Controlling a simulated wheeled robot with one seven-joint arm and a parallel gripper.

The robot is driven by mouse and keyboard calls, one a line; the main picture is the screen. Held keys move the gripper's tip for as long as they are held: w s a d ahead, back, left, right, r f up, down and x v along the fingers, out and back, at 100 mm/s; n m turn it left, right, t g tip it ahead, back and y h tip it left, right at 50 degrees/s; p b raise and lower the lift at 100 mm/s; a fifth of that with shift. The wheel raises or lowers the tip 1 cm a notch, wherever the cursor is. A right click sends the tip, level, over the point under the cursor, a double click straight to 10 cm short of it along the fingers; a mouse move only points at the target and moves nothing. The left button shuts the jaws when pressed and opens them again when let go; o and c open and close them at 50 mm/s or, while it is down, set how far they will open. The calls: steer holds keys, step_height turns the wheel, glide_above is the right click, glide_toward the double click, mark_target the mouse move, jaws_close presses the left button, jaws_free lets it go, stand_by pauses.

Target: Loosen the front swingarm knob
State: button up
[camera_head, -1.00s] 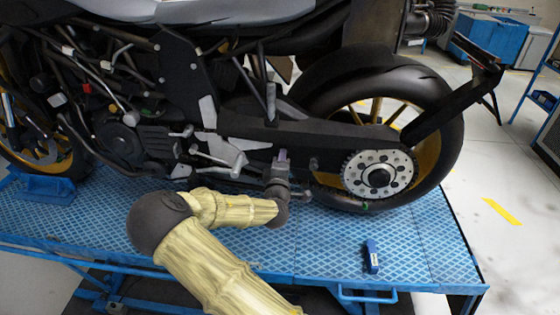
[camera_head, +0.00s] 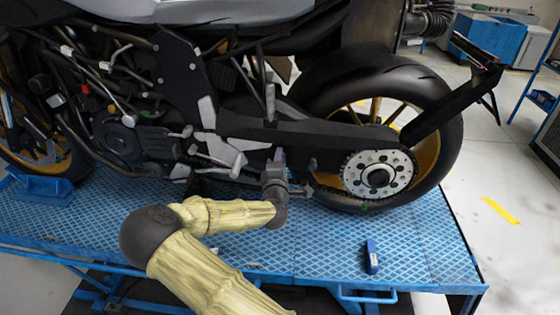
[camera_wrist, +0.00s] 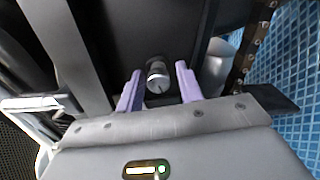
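A grey cylindrical knob (camera_wrist: 157,77) with a dark line on its end face stands out from the dark swingarm in the wrist view. My gripper (camera_wrist: 158,84) is open, with one purple finger on each side of the knob and a gap showing on both sides. In the head view my gripper (camera_head: 279,155) is at the lower edge of the black swingarm (camera_head: 310,133), and it hides the knob there. A second small grey knob (camera_head: 312,164) shows on the swingarm to the right of my gripper.
The motorcycle's rear wheel (camera_head: 448,150) and sprocket (camera_head: 379,175) are to the right of my gripper. Silver footpeg parts (camera_head: 222,150) are close on the left. A small blue box (camera_head: 371,256) lies on the blue lift platform (camera_head: 320,255), whose front right is otherwise clear.

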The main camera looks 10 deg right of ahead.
steer(key=shift+o, duration=0.2)
steer(key=shift+d, duration=0.1)
steer(key=p+v, duration=1)
steer(key=v, duration=0.7)
steer(key=shift+s+r+p, duration=0.15)
steer(key=shift+s+p, duration=0.05)
steer(key=shift+p, duration=0.15)
stand_by(0.7)
